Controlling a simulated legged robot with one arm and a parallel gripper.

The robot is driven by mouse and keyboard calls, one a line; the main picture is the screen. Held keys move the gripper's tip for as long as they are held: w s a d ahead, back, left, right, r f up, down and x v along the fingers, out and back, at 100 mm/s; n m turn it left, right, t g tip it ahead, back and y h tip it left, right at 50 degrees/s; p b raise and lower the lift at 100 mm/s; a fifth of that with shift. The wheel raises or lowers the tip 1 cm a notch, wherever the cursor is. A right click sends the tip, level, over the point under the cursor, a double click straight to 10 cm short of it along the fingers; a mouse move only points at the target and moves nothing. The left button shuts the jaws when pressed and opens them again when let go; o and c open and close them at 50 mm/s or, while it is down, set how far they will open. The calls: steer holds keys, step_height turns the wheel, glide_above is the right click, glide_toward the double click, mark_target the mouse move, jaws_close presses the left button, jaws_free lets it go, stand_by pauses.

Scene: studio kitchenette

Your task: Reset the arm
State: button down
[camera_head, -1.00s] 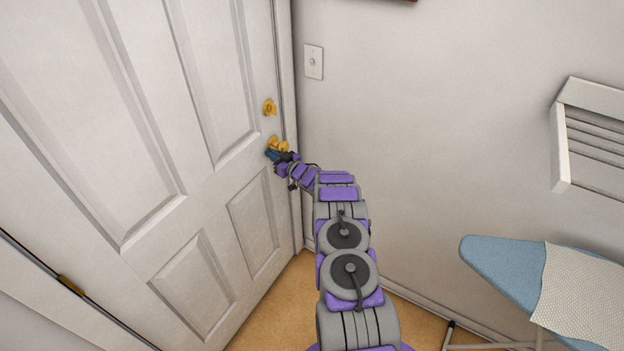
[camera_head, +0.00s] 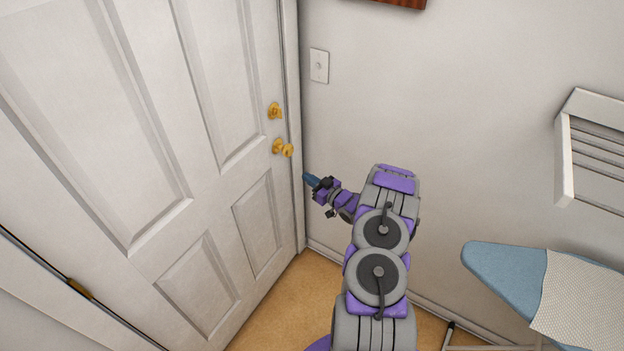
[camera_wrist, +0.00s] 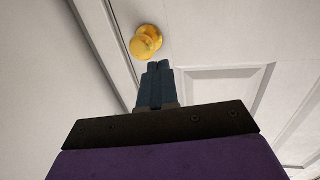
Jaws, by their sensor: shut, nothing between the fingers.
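My gripper (camera_head: 308,180) is at the end of my purple and grey arm, below and right of the brass door knob (camera_head: 282,148) in the head view. In the wrist view its dark blue fingers (camera_wrist: 158,68) are together and empty. The knob (camera_wrist: 146,41) shows just beyond the fingertips there, apart from them. The white panelled door (camera_head: 150,150) stands at the left and looks shut.
A brass deadbolt (camera_head: 274,110) sits above the knob. A light switch (camera_head: 319,65) is on the wall. A blue ironing board (camera_head: 505,270) and a white wall rack (camera_head: 595,145) are at the right. Tan floor (camera_head: 275,300) shows below.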

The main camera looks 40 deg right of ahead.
steer(key=w+a+r+g+h, duration=0.3)
steer(key=w+r+g, duration=0.15)
steer(key=r, duration=0.55)
steer(key=s+a+r+m+g+h, duration=0.1)
steer(key=s+a+r+g+h, duration=0.1)
steer(key=s+a+r+g, duration=0.7)
steer(key=s+a, duration=0.5)
steer(key=s, duration=0.7)
steer(key=s+a+r+g+y+b, duration=0.1)
steer(key=s+a+r+g, duration=0.2)
steer(key=s+a, duration=0.5)
steer(key=s+a+r+m+g, duration=0.1)
steer(key=s+a+r+g, duration=0.2)
steer(key=s, duration=1.9)
steer(key=a+r, duration=0.1)
steer(key=a, duration=0.4)
steer(key=shift+y, duration=0.3)
steer(key=shift+r, duration=0.1)
